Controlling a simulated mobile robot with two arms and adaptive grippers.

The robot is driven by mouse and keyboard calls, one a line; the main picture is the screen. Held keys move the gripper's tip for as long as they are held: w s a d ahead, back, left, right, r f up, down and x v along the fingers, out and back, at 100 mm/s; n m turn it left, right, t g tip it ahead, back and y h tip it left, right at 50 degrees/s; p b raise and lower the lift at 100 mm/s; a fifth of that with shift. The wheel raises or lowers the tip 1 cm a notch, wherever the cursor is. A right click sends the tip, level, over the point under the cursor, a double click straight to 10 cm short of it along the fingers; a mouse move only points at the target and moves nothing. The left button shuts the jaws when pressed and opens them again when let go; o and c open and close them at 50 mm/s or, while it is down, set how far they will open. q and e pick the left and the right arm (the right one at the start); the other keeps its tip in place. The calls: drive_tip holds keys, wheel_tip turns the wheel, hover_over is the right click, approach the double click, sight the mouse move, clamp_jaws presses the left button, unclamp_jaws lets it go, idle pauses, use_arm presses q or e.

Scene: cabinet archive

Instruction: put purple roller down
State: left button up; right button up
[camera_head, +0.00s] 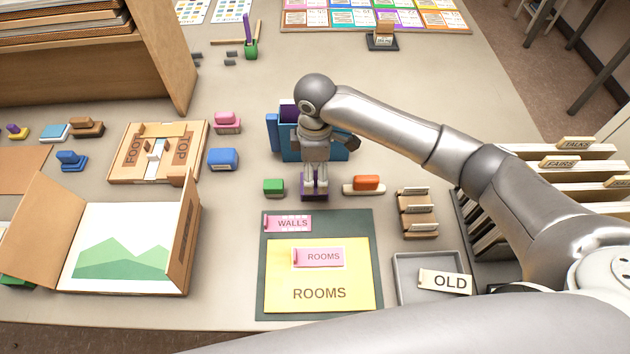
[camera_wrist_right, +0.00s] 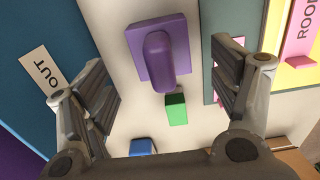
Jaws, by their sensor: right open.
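The purple roller (camera_head: 314,190) rests on the table just beyond the dark green mat, mostly hidden under my right gripper in the head view. In the wrist view the purple roller (camera_wrist_right: 160,50) shows a flat base with a rounded handle toward the camera. My right gripper (camera_head: 315,178) points down over it. In the wrist view this gripper (camera_wrist_right: 168,90) is open, with fingers wide apart on either side and a visible gap to the roller. My left gripper is not in view.
A green block (camera_head: 274,187) stands left of the roller, and an orange one (camera_head: 366,184) right. A blue box (camera_head: 275,133) marked OUT is behind. The dark green mat (camera_head: 284,312) holds a yellow ROOMS sheet (camera_head: 319,275). A grey tray (camera_head: 404,278) is at right.

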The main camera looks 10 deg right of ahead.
wheel_tip(320, 180, up, 6)
drive_tip(key=shift+f+b, duration=0.15)
drive_tip(key=shift+b, duration=0.35)
